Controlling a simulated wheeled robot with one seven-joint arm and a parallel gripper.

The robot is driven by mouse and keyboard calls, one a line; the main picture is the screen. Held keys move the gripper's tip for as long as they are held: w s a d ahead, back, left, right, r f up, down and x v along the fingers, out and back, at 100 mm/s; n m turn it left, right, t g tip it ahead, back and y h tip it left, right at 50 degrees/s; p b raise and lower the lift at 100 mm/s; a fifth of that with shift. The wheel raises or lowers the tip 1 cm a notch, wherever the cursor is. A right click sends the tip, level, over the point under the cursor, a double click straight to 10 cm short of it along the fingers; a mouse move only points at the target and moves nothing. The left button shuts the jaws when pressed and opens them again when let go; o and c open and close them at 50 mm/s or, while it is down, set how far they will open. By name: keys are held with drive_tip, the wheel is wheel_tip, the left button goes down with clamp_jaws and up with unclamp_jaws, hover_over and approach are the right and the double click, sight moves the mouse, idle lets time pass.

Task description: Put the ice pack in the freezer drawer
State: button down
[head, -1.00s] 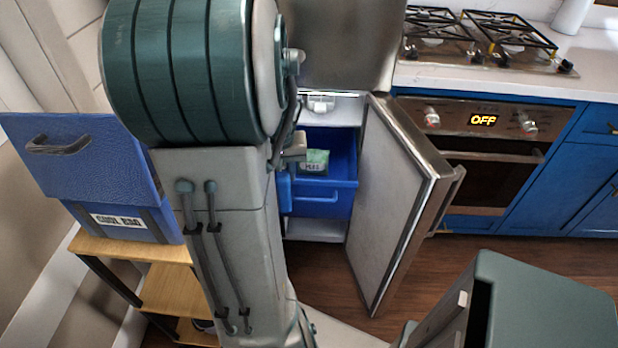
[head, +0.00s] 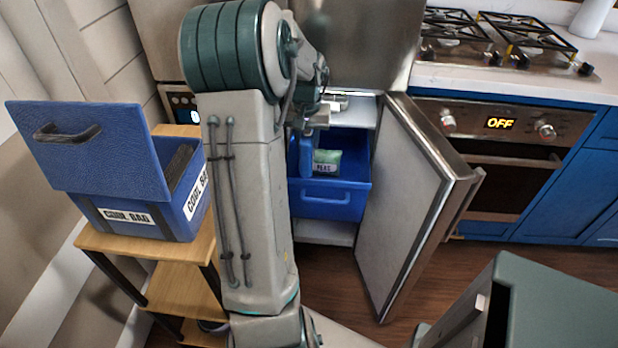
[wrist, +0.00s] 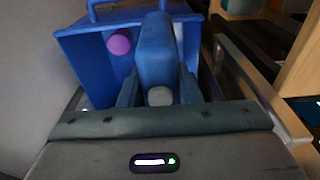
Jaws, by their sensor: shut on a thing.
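The ice pack (wrist: 157,50) is a blue slab, held upright between the fingers of my gripper (wrist: 158,92) in the wrist view. In the head view the ice pack (head: 306,154) shows just right of my arm, at the left part of the freezer drawer (head: 331,202). The drawer is blue and pulled out below the fridge. In the wrist view the drawer (wrist: 85,50) lies behind the ice pack. I cannot tell whether the pack touches the drawer's floor. My arm hides most of the gripper in the head view.
A bag of peas (head: 327,163) is in the drawer. The freezer door (head: 410,210) stands open to its right. An open blue cool bag (head: 125,217) sits on a wooden shelf stand (head: 160,247) at left. A round purple thing (wrist: 118,44) shows by the drawer.

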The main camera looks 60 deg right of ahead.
drive_tip(key=w+d+f+b, duration=0.1)
drive_tip(key=d+f+b, duration=0.1)
drive_tip(key=f, duration=1.6)
drive_tip(key=shift+d, duration=0.55)
drive_tip(key=shift+w, duration=0.1)
drive_tip(key=shift+f+b, duration=0.6)
drive_tip(key=shift+b, duration=0.1)
drive_tip(key=c, duration=1)
unclamp_jaws()
drive_tip(key=shift+c, duration=0.2)
drive_tip(key=r+p, duration=0.1)
drive_tip(key=r, duration=0.8)
drive_tip(key=a+r+p, duration=0.1)
drive_tip(key=r, duration=0.3)
drive_tip(key=shift+s+r+p, duration=0.15)
drive_tip(key=shift+s+p, duration=0.05)
drive_tip(key=shift+p, duration=0.15)
